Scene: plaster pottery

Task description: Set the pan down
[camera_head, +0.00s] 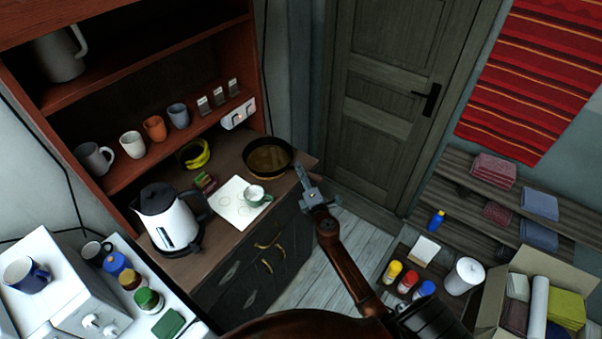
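The dark round pan (268,158) with a brownish inside is at the back right end of the cabinet top (225,160). It looks level; I cannot tell whether it rests on the surface or is slightly above it. My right gripper (301,174) is just right of the pan, its fingers pointing toward the back. No pan handle shows clearly, and I cannot tell whether the fingers touch or hold one. My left gripper is out of view.
A white sheet (233,211) with a cup (255,194) lies in front of the pan. A yellow-black bowl (195,153) is left of it. A white kettle (170,222) stands further left. Shelves with mugs rise behind. A closed door (385,100) is at the back.

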